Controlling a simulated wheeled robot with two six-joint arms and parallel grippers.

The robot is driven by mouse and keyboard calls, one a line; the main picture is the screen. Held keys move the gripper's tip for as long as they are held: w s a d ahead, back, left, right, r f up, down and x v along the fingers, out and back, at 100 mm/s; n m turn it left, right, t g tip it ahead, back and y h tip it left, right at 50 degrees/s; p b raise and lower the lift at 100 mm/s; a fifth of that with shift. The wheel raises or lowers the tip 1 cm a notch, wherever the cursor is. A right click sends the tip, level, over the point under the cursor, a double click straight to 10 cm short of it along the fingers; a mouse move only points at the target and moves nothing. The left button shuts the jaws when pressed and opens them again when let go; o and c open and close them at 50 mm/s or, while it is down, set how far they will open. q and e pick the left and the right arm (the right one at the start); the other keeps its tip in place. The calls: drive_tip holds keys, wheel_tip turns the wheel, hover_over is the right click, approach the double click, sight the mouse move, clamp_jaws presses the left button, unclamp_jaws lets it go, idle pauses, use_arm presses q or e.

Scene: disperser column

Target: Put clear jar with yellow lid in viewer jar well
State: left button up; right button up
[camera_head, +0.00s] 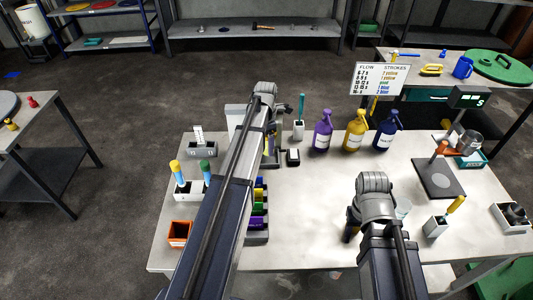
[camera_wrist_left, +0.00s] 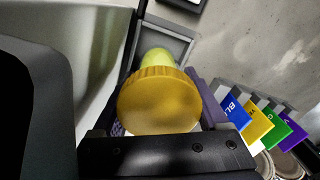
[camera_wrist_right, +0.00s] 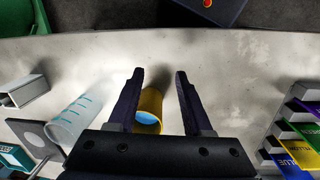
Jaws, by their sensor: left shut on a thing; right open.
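The clear jar's yellow lid (camera_wrist_left: 158,102) fills the middle of the left wrist view, with a yellow-green part of the jar (camera_wrist_left: 157,58) showing beyond it. My left gripper (camera_wrist_left: 160,115) is shut on this jar. Beyond the jar is a grey square recess (camera_wrist_left: 178,45), which looks like the viewer's jar well; the lid hides whether the jar's base is inside it. In the head view my left arm covers the jar and most of the pale viewer (camera_head: 234,114). My right gripper (camera_wrist_right: 158,78) is open, with a yellow-walled cylinder with blue inside (camera_wrist_right: 149,108) showing between its fingers.
Colour-labelled blocks (camera_wrist_left: 257,125) stand right of the jar in the left wrist view. Purple (camera_head: 322,135), yellow (camera_head: 355,135) and blue (camera_head: 387,135) bottles stand at the table's back. A clear graduated beaker (camera_wrist_right: 72,118) stands beside my right gripper. The table's front middle (camera_head: 305,235) is clear.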

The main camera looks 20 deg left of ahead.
sight(266, 150)
use_arm(q)
drive_tip(key=shift+f+b, duration=1.65)
drive_tip(key=shift+f, duration=0.25)
use_arm(e)
drive_tip(key=shift+f, duration=1.85)
use_arm(q)
drive_tip(key=shift+f, duration=0.1)
use_arm(e)
drive_tip(key=shift+f, duration=0.15)
use_arm(q)
drive_tip(key=shift+f, duration=0.15)
use_arm(e)
drive_tip(key=shift+f, duration=0.15)
use_arm(q)
drive_tip(key=o, duration=1.3)
drive_tip(key=shift+w+a+r, duration=0.1)
drive_tip(key=shift+r, duration=0.1)
use_arm(e)
drive_tip(key=shift+r, duration=0.2)
use_arm(q)
wheel_tip(266, 150, up, 12)
drive_tip(key=p, duration=1.2)
drive_tip(key=shift+r, duration=0.1)
use_arm(e)
wheel_tip(266, 150, up, 12)
